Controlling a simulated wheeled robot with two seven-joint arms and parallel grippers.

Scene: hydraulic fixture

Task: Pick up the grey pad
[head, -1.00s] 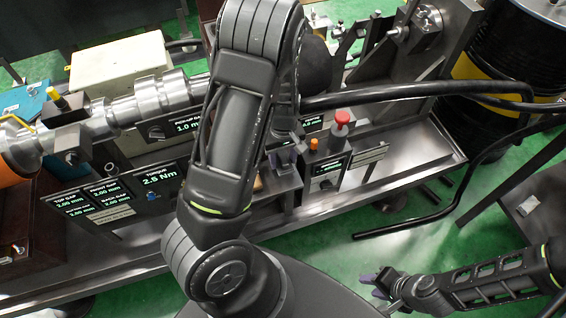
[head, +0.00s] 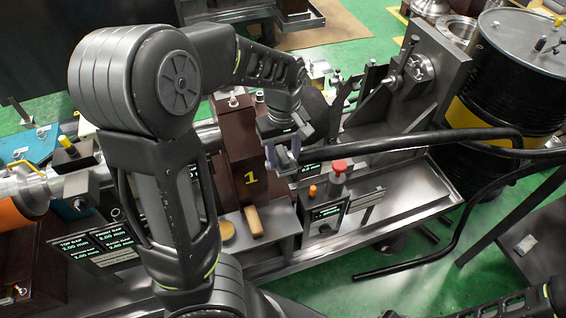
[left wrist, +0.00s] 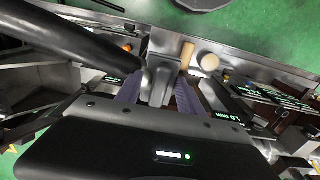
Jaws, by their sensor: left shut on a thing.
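My left gripper (head: 285,163) hangs above the fixture, beside the brown block marked 1, with its fingers pointing down. In the left wrist view its purple fingers (left wrist: 160,95) are shut on a small grey piece, the grey pad (left wrist: 160,72). The pad sits between the fingertips; its lower part is hidden by the gripper body. In the head view the pad is too small and covered to make out clearly. Of my right gripper only a dark bit shows at the bottom edge of the head view, so its fingers cannot be judged.
A tan wooden block (head: 253,221) and a round tan disc (head: 228,231) lie on a metal ledge below the gripper. The brown block (head: 238,150) stands close left. A red button (head: 339,167) and a thick black hose (head: 400,144) are to the right.

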